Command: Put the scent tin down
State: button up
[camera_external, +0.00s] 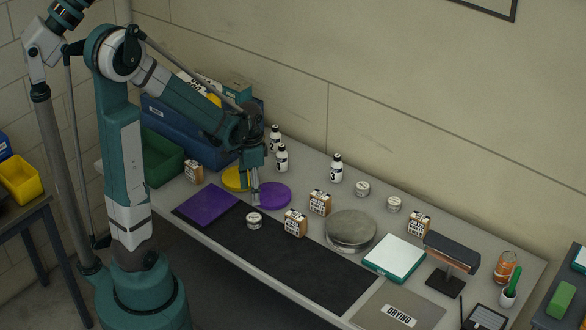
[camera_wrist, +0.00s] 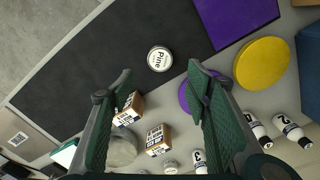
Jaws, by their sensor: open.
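A round scent tin labelled "Pine" (camera_wrist: 159,58) lies flat, label up, on the black mat (camera_wrist: 110,60). In the external view the tin (camera_external: 254,220) sits on the mat's left part, near the purple square. My gripper (camera_external: 254,203) points down just above and behind the tin. In the wrist view its two fingers (camera_wrist: 160,72) are spread wide with nothing between them, and the tin shows just beyond the fingertips, apart from both. Two similar tins (camera_external: 362,188) (camera_external: 394,204) stand farther back on the table.
Near my gripper are a purple disc (camera_external: 274,195), a yellow disc (camera_external: 236,179) and a purple square (camera_external: 206,204). Small boxes (camera_external: 295,222) (camera_external: 320,202) and a silver disc (camera_external: 351,229) stand to the right; bottles (camera_external: 282,157) stand behind. The black mat's middle (camera_external: 310,263) is clear.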

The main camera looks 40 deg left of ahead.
jog(key=s+r+n+t, duration=0.3)
jog(key=s+r, duration=0.2)
jog(key=r, duration=0.4)
jog(key=s+d+r+n+t, duration=0.1)
jog(key=s+r+n+t, duration=0.2)
jog(key=r, duration=0.5)
jog(key=shift+s+d+r+n+t, duration=0.25)
jog(key=shift+s+r+n+t, duration=0.25)
jog(key=shift+s, duration=0.7)
jog(key=shift+o, duration=0.5)
jog(key=shift+w, duration=0.1)
